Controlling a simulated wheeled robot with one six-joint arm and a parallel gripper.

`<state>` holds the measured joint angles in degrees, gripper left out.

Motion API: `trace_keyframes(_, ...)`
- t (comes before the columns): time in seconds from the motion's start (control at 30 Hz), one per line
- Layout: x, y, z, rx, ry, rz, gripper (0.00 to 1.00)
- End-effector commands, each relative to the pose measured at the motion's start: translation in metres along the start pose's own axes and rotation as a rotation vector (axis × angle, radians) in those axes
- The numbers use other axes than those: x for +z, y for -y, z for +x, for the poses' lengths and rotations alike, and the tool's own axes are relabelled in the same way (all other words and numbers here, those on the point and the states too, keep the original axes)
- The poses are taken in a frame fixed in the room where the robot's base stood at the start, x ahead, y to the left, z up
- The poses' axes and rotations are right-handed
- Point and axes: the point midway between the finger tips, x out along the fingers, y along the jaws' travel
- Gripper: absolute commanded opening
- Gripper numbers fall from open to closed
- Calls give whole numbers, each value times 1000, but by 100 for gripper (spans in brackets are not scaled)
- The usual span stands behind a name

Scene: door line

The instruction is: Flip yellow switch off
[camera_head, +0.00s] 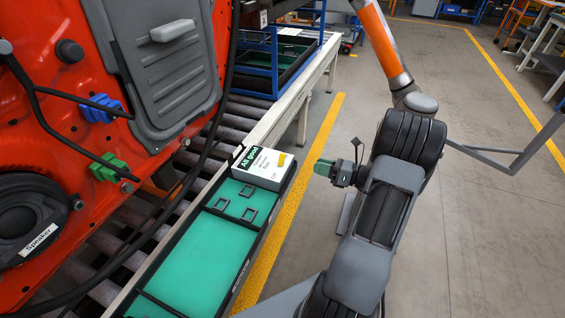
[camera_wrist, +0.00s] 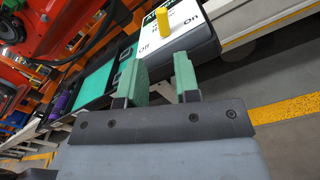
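The yellow switch (camera_head: 281,160) is a small lever on top of a white and black box (camera_head: 262,169). In the wrist view the yellow switch (camera_wrist: 163,20) stands up from the label, between the words "Off" on the left and "On" on the right, closer to "On". My gripper (camera_head: 322,167) is to the right of the box in the head view, apart from it. In the wrist view the green fingers of my gripper (camera_wrist: 157,80) are spread with nothing between them, short of the box (camera_wrist: 203,47).
The box sits at the far end of a black tray with a green floor (camera_head: 190,262), alongside a roller conveyor (camera_head: 85,262). A red door panel (camera_head: 50,150) stands at the left. A blue-framed rack (camera_head: 275,60) is behind. Open floor (camera_head: 480,210) lies to the right.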

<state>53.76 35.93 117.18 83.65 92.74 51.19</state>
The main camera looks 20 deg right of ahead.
Motion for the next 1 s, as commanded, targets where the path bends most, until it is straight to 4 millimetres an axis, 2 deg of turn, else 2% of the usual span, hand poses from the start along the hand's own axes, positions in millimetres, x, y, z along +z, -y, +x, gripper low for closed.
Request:
trace_keyframes(0.17,-2,3,21,-3,12,11,30)
trace_keyframes(0.6,-1,3,102,-4,10,9,30)
trace_keyframes(0.8,-1,3,123,-6,11,9,30)
trace_keyframes(1.0,0,3,132,-6,11,9,30)
